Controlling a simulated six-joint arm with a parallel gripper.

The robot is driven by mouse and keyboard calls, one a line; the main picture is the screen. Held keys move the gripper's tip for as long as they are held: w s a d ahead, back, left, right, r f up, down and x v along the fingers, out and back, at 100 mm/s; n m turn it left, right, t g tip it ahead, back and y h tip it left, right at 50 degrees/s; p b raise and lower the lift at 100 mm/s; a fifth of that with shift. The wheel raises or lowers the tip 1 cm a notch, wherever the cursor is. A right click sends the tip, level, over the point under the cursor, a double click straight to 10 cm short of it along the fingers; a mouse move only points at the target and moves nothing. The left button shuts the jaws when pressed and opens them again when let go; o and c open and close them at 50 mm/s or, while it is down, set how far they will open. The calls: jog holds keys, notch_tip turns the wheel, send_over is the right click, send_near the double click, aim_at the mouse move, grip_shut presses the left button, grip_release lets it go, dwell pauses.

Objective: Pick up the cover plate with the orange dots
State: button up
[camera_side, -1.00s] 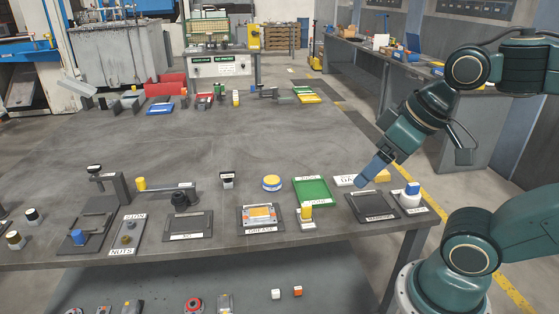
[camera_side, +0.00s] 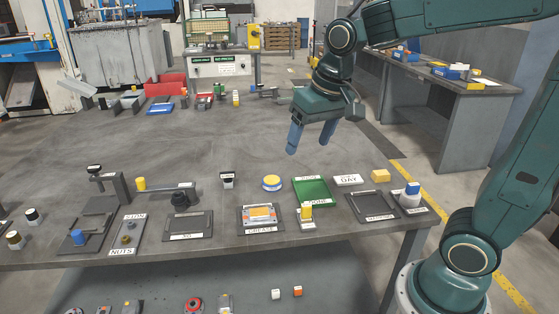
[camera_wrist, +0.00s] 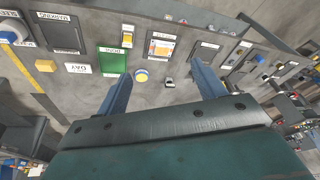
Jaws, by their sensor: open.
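A plate with orange areas (camera_side: 260,211) lies in the dark tray labelled GREASE (camera_side: 244,228) near the front of the table. It appears to be the cover plate; the dots are too small to make out. In the wrist view the orange plate (camera_wrist: 161,47) shows at the top, ahead of and between the fingers. My gripper (camera_side: 309,146) is open and empty, high above the table, behind and to the right of the plate. In the wrist view its two blue fingers (camera_wrist: 161,72) are spread wide with nothing between them.
Around the plate are a green tray (camera_side: 312,190), a round yellow-and-blue tin (camera_side: 271,183), a yellow-topped piece (camera_side: 306,211) and a dark MARKING tray (camera_side: 372,206). A yellow block (camera_side: 381,176) sits by the DAY card (camera_side: 347,180). The table behind is largely clear.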

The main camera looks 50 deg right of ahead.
jog(key=w+d+f+m+g, duration=0.25)
jog(key=w+f, duration=0.35)
jog(key=w, duration=0.4)
jog(key=m, duration=0.3)
send_over(259, 215)
notch_tip(259, 215, down, 11)
jog(key=shift+g, duration=0.35)
jog(key=shift+d+f, duration=0.15)
jog(key=shift+f, duration=3.9)
jog(key=shift+f, duration=0.1)
jog(key=shift+f, duration=2.5)
jog(key=c, duration=1.2)
jog(key=shift+o, duration=0.2)
jog(key=shift+r, duration=0.1)
